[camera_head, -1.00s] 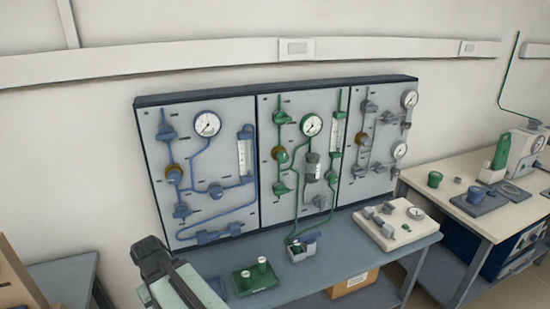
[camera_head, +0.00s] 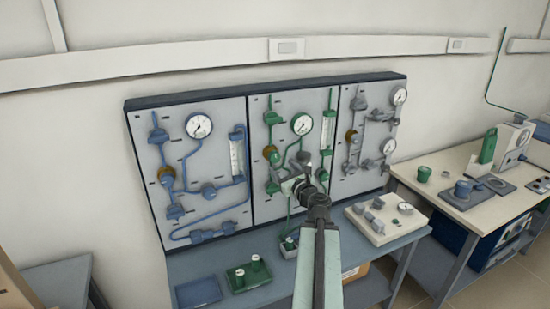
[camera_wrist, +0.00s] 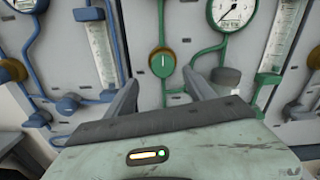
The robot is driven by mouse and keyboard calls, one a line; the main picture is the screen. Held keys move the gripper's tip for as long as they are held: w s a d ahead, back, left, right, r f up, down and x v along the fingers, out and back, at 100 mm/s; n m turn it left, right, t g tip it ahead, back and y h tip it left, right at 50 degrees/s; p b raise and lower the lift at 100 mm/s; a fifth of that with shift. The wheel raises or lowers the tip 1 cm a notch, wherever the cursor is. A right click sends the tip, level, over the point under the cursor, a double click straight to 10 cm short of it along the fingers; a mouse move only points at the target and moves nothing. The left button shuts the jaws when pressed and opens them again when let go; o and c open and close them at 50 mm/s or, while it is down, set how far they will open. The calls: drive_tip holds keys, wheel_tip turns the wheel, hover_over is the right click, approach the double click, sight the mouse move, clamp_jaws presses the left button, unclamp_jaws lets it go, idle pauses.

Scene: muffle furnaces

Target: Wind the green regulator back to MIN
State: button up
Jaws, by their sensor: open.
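The green regulator is a round green knob on a brass body on the middle panel. It shows in the head view (camera_head: 270,153) and, facing me, in the wrist view (camera_wrist: 162,63). A pale, roughly upright mark shows on its face; no MIN label is readable. My gripper (camera_wrist: 163,88) is open and empty, its two fingers apart below and on either side of the knob in the wrist picture. In the head view my gripper (camera_head: 291,172) is in front of the middle panel, just right of and below the regulator. I cannot tell the gap between them.
A green-rimmed gauge (camera_head: 302,124) and a green flowmeter (camera_head: 327,135) are to the regulator's right. The blue panel (camera_head: 213,108) is on the left, the grey panel (camera_head: 353,100) on the right. A green tray (camera_head: 238,283) stands on the bench below.

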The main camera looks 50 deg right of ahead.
sight(276, 159)
drive_tip(key=x, duration=0.8)
drive_tip(key=shift+s+d, duration=0.15)
drive_tip(key=shift+d, duration=0.1)
clamp_jaws()
